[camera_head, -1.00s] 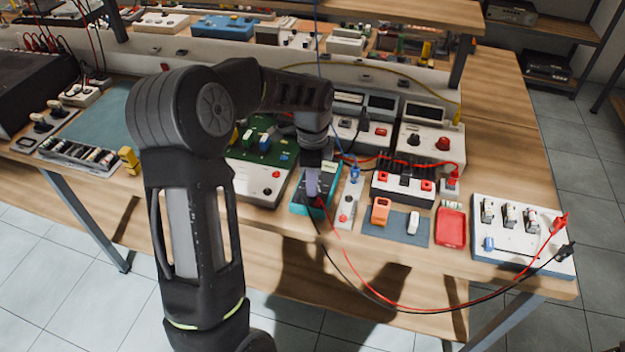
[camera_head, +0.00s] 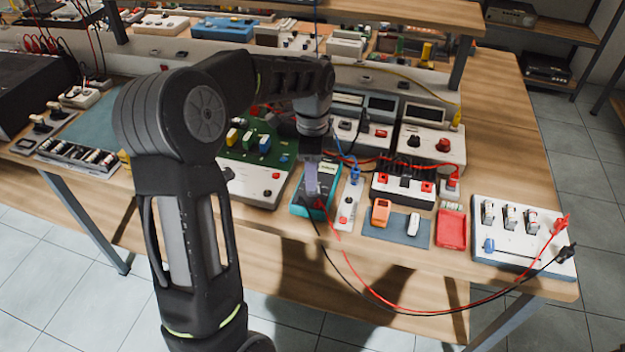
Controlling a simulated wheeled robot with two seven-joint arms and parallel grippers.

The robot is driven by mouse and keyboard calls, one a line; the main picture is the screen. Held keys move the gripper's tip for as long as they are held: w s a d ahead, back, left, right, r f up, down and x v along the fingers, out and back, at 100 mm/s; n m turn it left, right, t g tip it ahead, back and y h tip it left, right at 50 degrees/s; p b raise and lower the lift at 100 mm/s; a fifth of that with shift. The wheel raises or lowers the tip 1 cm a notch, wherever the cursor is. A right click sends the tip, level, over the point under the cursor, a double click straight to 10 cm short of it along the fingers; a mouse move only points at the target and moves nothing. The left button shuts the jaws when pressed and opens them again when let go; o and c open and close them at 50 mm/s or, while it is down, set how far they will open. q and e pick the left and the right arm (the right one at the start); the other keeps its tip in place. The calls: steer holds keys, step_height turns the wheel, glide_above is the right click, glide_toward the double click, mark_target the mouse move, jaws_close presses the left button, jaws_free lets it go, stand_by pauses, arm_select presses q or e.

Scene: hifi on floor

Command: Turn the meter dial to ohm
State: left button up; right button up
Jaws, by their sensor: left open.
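The meter (camera_head: 299,197) is a small teal box lying on the wooden bench, with a red and a black lead running from its front edge. My left gripper (camera_head: 312,194) points down right over the meter's face and is open. The gripper covers the dial, so its setting and whether the fingers touch it cannot be seen. A pale display corner (camera_head: 329,169) shows at the meter's upper right. My right gripper is not in view.
A white strip with a red knob (camera_head: 348,203) stands close right of the meter. A green circuit board unit (camera_head: 262,180) stands left. The leads loop past the bench front to a white switch panel (camera_head: 510,240). Power supplies (camera_head: 425,145) stand behind.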

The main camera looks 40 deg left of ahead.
arm_select(q)
steer(key=shift+r, duration=2)
